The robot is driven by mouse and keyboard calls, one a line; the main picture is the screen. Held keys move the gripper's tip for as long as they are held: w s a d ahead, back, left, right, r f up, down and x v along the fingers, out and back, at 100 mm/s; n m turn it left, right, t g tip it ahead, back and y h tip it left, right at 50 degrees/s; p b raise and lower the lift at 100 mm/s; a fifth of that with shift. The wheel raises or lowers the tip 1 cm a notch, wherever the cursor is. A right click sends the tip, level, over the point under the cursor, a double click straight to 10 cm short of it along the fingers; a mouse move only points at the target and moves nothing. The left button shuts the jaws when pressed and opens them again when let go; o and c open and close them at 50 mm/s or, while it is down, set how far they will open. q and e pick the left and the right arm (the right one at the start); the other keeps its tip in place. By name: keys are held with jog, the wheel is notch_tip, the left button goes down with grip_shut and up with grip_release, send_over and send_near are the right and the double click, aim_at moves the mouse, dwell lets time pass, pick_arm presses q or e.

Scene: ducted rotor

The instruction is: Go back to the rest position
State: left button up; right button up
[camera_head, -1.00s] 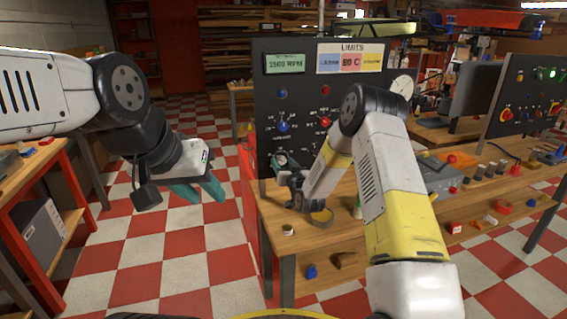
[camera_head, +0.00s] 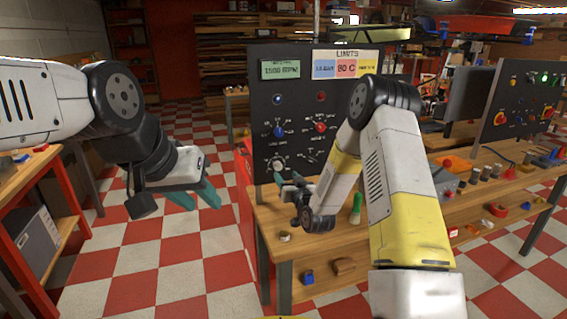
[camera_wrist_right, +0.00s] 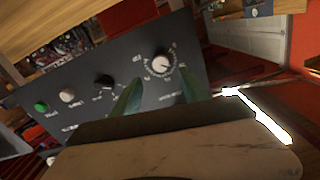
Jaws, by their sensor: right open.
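My right gripper (camera_head: 287,178) is in front of the lower left of the dark control panel (camera_head: 262,110), just below a dial with a white scale (camera_head: 277,163). In the right wrist view its two teal fingers (camera_wrist_right: 160,94) are spread apart with nothing between them. A silver knob (camera_wrist_right: 161,65) on the panel shows beyond the fingertips, apart from them. My left gripper (camera_head: 195,196) hangs over the checkered floor at the left. Its teal fingers appear parted and empty.
The wooden workbench (camera_head: 270,222) under the panel carries a green-handled tool (camera_head: 356,208) and a small pale round part (camera_head: 285,236). A second panel (camera_head: 520,100) stands at the right. A red-framed table (camera_head: 30,168) is at the left. The floor between is clear.

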jog(key=s+d+r+g+h, duration=0.1)
jog(key=s+d+r+g, duration=0.3)
jog(key=r, duration=0.4)
jog(key=s+d+r+g+h, duration=0.1)
jog(key=s+d+r+h, duration=0.15)
jog(key=s+r, duration=0.5)
jog(key=s+d+r+g, duration=0.1)
jog(key=s+d+g, duration=0.1)
jog(key=s, duration=1.2)
jog(key=s+d+r+m+g, duration=0.1)
jog(key=s+d+r+g, duration=0.1)
jog(key=s, duration=1.2)
jog(key=shift+s+d+r+g, duration=0.15)
jog(key=shift+s+d+g, duration=0.35)
jog(key=shift+g, duration=0.4)
jog(key=shift+w, duration=0.15)
